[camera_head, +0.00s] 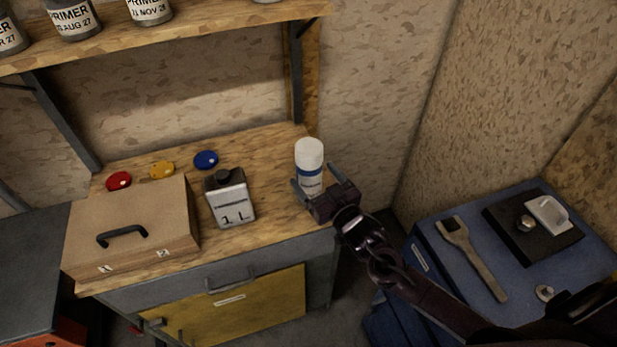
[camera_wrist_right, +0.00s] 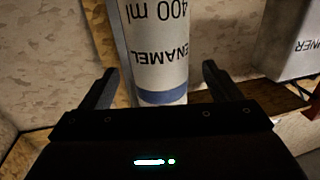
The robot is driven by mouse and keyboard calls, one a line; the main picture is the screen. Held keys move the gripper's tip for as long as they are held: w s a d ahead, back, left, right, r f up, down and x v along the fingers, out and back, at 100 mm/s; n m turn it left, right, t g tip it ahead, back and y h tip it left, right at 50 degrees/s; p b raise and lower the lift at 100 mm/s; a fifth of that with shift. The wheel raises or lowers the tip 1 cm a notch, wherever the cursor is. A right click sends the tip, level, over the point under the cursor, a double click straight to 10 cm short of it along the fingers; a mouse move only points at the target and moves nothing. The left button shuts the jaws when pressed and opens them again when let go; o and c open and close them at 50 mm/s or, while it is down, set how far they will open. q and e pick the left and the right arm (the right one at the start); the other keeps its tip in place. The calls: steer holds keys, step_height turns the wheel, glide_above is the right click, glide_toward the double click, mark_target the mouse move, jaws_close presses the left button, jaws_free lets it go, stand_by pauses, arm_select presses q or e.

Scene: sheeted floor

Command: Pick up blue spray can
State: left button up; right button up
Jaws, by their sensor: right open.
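The blue spray can (camera_head: 311,170) has a white cap and a white label with a blue band. It stands upright near the right end of the wooden worktop (camera_head: 270,235). My right gripper (camera_head: 322,188) is at the can, with its open fingers on either side of the can's lower part. In the right wrist view the can (camera_wrist_right: 158,50) shows its label upside down, between the two fingers of the right gripper (camera_wrist_right: 158,88), with gaps visible at the sides. My left gripper is not in view.
A grey 1 L tin (camera_head: 232,200) stands left of the can. A shelf (camera_head: 200,32) with primer tins hangs above. A blue cabinet (camera_head: 455,285) holds a wrench-like tool at right.

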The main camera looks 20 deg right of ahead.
steer(key=x, duration=0.1)
steer(key=p+x, duration=0.1)
steer(key=x, duration=0.1)
steer(key=p+x, duration=0.1)
steer(key=shift+w+r, duration=0.25)
steer(key=shift+r, duration=0.1)
steer(key=shift+w+a+f, duration=0.15)
steer(key=shift+w+f, duration=0.05)
steer(key=shift+w, duration=0.3)
steer(key=shift+r, duration=0.1)
steer(key=c, duration=1.3)
